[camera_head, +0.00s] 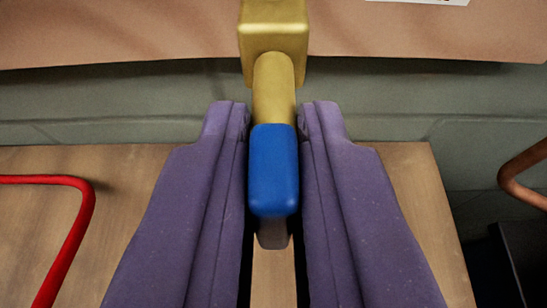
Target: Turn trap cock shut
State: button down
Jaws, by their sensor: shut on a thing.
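The trap cock (273,85) is a brass fitting at the top middle, with a square body and a round stem. Its lever ends in a blue sleeve (273,170) that points toward me, in line with the stem. My gripper (274,122) has two purple fingers, one on each side of the lever. It is shut on the lever, with the fingertips near the joint of brass and blue. The lower end of the sleeve hangs between the fingers. The inner contact faces are mostly hidden.
A brown panel (130,35) spans the top behind the cock, with a white label (425,1) at its upper edge. A grey-green wall (100,110) is below it. A wooden surface (120,220) lies beneath, with a red tube (70,235) at left. A copper pipe (520,175) is at right.

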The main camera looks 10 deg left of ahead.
aim_at(276, 230)
jog(key=shift+f, duration=0.1)
jog(key=c, duration=1.2)
grip_release()
jog(key=p+v, duration=0.2)
jog(key=v, duration=0.5)
jog(key=shift+w, duration=0.1)
jog(key=shift+s+d, duration=0.1)
jog(key=shift+s, duration=0.4)
jog(key=shift+r, duration=0.25)
